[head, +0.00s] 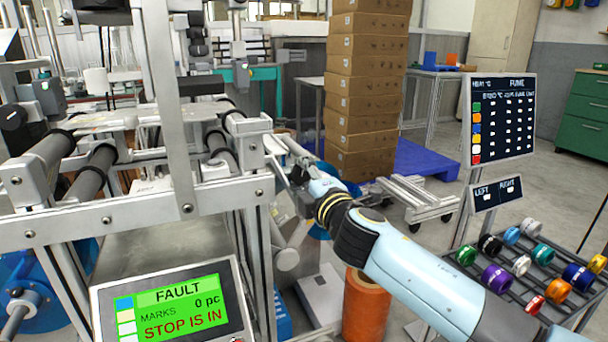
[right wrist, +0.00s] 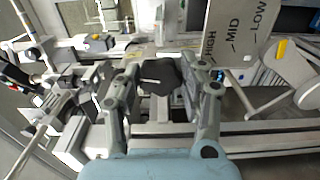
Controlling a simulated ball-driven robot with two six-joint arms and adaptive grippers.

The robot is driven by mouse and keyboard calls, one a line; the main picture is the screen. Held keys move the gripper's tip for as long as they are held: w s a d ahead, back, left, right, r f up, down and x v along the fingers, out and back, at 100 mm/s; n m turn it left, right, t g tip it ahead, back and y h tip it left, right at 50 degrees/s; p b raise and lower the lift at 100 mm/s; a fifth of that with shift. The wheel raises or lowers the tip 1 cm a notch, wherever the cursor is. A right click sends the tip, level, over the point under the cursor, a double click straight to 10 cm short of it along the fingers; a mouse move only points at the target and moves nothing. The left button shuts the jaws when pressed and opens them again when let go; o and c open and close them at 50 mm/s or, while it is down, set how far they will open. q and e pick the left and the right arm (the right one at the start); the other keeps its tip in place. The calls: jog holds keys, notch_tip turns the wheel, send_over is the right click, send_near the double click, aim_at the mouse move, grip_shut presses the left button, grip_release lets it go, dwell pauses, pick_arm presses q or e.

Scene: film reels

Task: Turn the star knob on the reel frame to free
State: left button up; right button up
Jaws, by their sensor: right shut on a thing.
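The black star knob (right wrist: 158,76) shows in the right wrist view, between the two fingers of my right gripper (right wrist: 161,70). The fingers are shut on it from both sides. In the head view my right gripper (head: 299,184) reaches to the right side of the reel frame (head: 186,182), and the knob is hidden there. A grey plate (right wrist: 238,30) marked HIGH, MID and LOW is to the right of the knob in the right wrist view. I cannot read the knob's setting. My left gripper is not in view.
A screen (head: 175,303) on the frame reads FAULT, 0 pc, STOP IS IN. A rack (head: 541,283) of coloured rolls stands at the right beside a dark board (head: 502,118). Stacked cartons (head: 366,85) and a low grey trolley (head: 419,197) stand behind my right arm.

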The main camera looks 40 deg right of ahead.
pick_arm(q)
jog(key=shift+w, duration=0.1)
pick_arm(e)
jog(key=shift+n, duration=0.3)
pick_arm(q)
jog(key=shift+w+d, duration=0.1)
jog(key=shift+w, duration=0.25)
pick_arm(e)
jog(key=shift+f, duration=0.1)
jog(key=o, duration=1.2)
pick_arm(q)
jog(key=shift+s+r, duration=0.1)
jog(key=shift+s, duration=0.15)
pick_arm(e)
jog(key=v, duration=1.2)
